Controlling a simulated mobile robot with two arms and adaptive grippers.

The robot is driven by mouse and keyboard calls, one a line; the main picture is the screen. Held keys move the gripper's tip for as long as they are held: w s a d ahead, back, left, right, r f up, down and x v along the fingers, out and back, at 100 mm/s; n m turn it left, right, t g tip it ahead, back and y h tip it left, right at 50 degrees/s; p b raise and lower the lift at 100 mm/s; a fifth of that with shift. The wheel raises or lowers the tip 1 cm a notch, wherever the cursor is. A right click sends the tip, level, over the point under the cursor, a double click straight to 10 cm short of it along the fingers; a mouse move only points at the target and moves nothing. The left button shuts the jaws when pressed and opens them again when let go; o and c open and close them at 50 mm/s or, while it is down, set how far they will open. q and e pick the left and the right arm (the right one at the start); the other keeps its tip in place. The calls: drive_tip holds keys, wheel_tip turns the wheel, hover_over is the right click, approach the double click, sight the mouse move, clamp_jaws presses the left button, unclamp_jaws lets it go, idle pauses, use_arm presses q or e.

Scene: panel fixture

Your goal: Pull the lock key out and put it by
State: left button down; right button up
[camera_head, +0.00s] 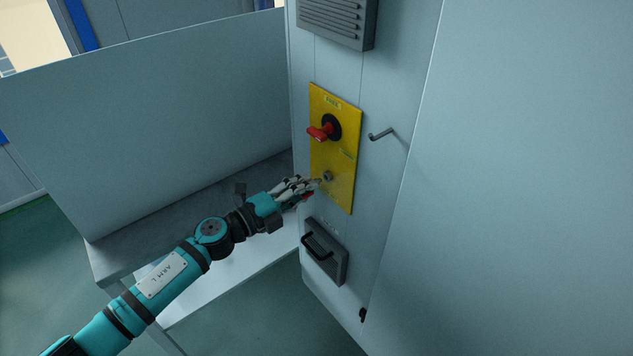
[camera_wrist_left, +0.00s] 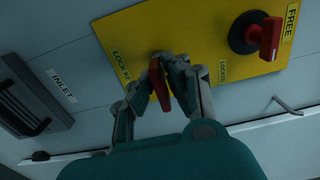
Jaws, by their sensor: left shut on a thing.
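My left gripper (camera_head: 316,185) is at the lower part of the yellow panel (camera_head: 343,187), just left of a round grey lock (camera_head: 327,176). It is shut on the red lock key (camera_wrist_left: 158,86), which shows between the fingers in the wrist view. In the head view only a small red part of the key (camera_head: 307,197) shows below the fingers. The fingers hide the key's tip, so I cannot tell whether it is still in the lock. My right gripper is not in view.
A red rotary handle (camera_head: 322,131) sits on the panel above, by the label FREE (camera_wrist_left: 291,20). A bent hook (camera_head: 381,134) sticks out right of the panel. A vented box (camera_head: 337,20) is above and a handled box (camera_head: 326,254) below. A grey bench (camera_head: 180,208) is at left.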

use_arm(q)
drive_tip(key=shift+p+v, duration=0.35)
drive_tip(key=shift+v, duration=2.15)
